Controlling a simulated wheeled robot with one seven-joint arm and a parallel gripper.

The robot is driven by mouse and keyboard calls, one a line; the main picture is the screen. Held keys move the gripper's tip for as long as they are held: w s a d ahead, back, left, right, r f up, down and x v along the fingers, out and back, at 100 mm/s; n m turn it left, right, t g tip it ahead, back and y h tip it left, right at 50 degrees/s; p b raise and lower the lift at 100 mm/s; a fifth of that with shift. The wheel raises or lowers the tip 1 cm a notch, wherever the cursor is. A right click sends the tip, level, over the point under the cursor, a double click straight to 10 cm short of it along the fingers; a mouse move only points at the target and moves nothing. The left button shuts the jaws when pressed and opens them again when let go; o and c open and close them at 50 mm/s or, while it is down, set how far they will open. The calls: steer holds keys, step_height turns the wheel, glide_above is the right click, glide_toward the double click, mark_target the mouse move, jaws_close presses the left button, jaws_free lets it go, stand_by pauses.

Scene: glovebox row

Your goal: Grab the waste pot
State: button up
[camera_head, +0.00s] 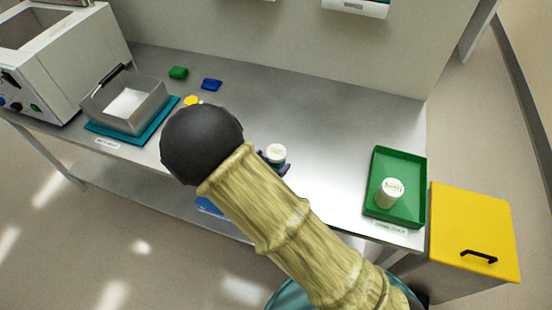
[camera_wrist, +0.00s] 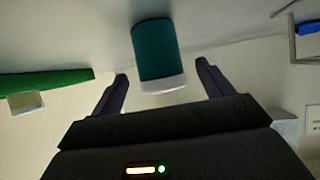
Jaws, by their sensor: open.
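A pot with a white lid (camera_head: 276,153) stands on the steel bench near its middle. In the wrist view it shows as a teal pot (camera_wrist: 156,50) with a white end, between the two fingers. My gripper (camera_wrist: 162,72) is open, one finger on each side of it, with visible gaps. In the head view my arm hides most of the gripper; dark finger parts show beside the pot. Another white pot (camera_head: 391,188) with lettering stands in a green tray (camera_head: 416,205) on the right. I cannot read which pot is marked as waste.
A steel box (camera_head: 148,112) sits on a teal mat (camera_head: 161,124) at the left, near a white machine (camera_head: 55,55). Green (camera_head: 178,72), blue (camera_head: 212,84) and yellow (camera_head: 191,101) pieces lie behind. A yellow-topped bin (camera_head: 470,225) stands right of the bench. The back right bench is clear.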

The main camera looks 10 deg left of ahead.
steer(key=x, duration=0.4)
steer(key=shift+f, duration=0.2)
steer(key=c, duration=1.1)
steer(key=shift+c, duration=0.2)
steer(key=shift+r, duration=0.2)
step_height(320, 180, up, 10)
steer(key=shift+f+p, duration=0.15)
steer(key=shift+p, duration=0.35)
